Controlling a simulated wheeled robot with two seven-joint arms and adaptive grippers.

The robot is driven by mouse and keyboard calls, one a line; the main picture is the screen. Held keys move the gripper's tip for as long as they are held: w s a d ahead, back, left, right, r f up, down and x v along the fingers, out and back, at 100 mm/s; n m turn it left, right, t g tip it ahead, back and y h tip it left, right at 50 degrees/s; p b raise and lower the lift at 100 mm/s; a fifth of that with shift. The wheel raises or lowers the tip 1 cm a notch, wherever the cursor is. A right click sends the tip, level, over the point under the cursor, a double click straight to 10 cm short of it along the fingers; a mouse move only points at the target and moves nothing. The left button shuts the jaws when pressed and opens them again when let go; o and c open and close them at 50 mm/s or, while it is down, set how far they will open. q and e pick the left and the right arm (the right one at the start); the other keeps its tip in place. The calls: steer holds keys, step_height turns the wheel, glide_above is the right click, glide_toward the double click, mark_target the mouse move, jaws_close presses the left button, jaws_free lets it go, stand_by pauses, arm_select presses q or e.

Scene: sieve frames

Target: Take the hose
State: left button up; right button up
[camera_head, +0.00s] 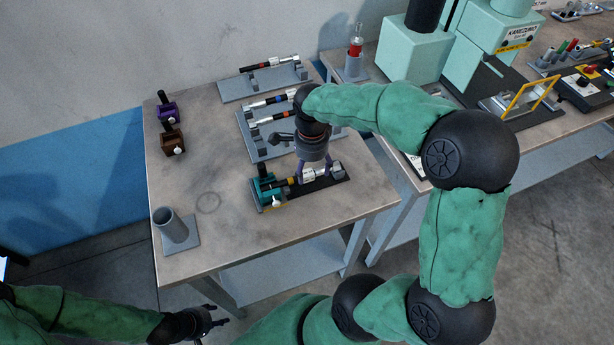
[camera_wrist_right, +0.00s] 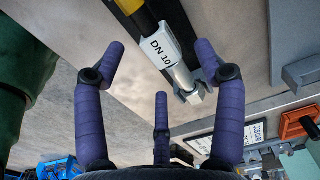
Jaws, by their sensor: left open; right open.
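A short hose (camera_head: 308,176) with a silver fitting lies in the teal clamp fixture (camera_head: 266,188) at the front of the left table. In the right wrist view the hose (camera_wrist_right: 158,42) shows a black and yellow body, a white "DN 10" label and a silver end. My right gripper (camera_head: 314,170) is over the hose from above. Its purple fingers are open, and in the wrist view the hose runs between the two upper fingertips (camera_wrist_right: 162,50); whether they touch it I cannot tell. My left gripper (camera_head: 208,321) is open and empty, low in front of the table.
Racks with more hoses (camera_head: 262,80) stand at the table's back. A purple clamp (camera_head: 167,108), a brown clamp (camera_head: 172,140) and a grey tube holder (camera_head: 172,228) stand on the left. A mint machine (camera_head: 410,50) stands on the right bench.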

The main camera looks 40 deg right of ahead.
step_height(320, 180, down, 3)
steer(key=shift+r+b, duration=0.1)
steer(key=shift+b, duration=0.2)
jaws_close()
